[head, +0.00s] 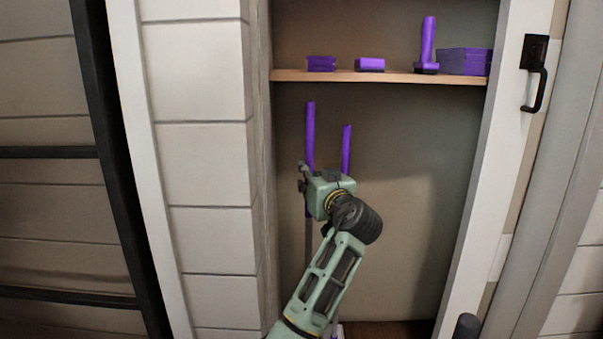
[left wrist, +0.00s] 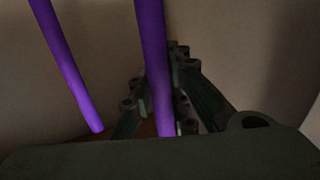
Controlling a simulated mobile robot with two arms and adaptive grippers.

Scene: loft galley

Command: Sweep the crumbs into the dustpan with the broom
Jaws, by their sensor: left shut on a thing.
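Two long purple handles stand upright in an open closet. The taller left handle (head: 310,130) continues below my left gripper as a grey shaft. The shorter right handle (head: 346,148) passes behind the gripper. I cannot tell which belongs to the broom or the dustpan, as their lower ends are mostly hidden by my arm. My left gripper (head: 304,180) is shut on a purple handle, seemingly the left one. In the left wrist view the held handle (left wrist: 152,60) runs between the fingers, and the other handle (left wrist: 68,65) stands apart on the left. No crumbs are in view.
A wooden shelf (head: 395,77) above the handles bears several purple items, including an upright one (head: 428,45) and a box (head: 464,62). The closet's left side wall (head: 262,190) is close to my gripper. A black door handle (head: 537,75) is at the right.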

